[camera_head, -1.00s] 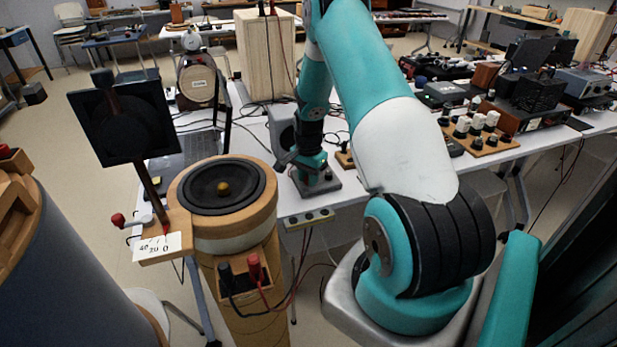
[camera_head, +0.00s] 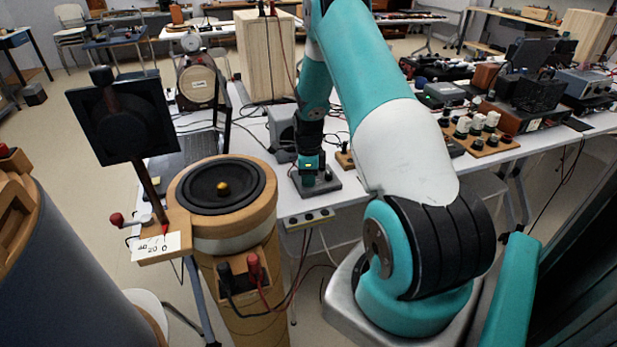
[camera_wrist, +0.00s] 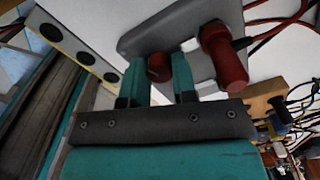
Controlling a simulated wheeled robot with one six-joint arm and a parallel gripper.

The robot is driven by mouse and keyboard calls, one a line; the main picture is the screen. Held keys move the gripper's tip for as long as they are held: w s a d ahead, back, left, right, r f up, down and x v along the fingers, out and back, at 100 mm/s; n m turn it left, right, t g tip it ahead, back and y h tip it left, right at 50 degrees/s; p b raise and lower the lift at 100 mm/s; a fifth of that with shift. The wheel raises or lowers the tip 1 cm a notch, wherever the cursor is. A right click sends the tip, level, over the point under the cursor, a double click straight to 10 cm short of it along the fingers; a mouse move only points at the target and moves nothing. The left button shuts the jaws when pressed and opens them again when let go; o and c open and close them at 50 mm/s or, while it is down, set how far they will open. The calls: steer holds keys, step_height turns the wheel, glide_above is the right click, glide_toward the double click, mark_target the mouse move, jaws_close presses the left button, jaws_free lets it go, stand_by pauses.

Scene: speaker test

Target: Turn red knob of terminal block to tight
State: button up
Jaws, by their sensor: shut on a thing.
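In the wrist view the terminal block (camera_wrist: 180,27) is a grey base with rounded corners. Its short dark red knob (camera_wrist: 158,62) sits between the two teal fingers of my gripper (camera_wrist: 158,78), which is shut on it. A larger red post or plug (camera_wrist: 222,55) stands on the block just right of the fingers, apart from them, with a dark wire at it. In the head view the block (camera_head: 324,187) lies near the table's front edge, and my gripper (camera_head: 308,174) points down onto it. The knob is hidden there.
A power strip (camera_head: 310,217) runs along the table's front edge; its white side also shows in the wrist view (camera_wrist: 70,40). A loudspeaker on a wooden stand (camera_head: 268,205) is left. A wooden board with several knobs (camera_head: 478,140) is right. Wires hang below the table.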

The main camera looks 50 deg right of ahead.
steer(key=m, duration=0.4)
steer(key=shift+m, duration=0.3)
stand_by(0.3)
steer(key=o, duration=0.9)
steer(key=shift+r, duration=0.1)
step_height(320, 180, up, 17)
steer(key=shift+r+b, duration=0.15)
steer(key=shift+b, duration=0.3)
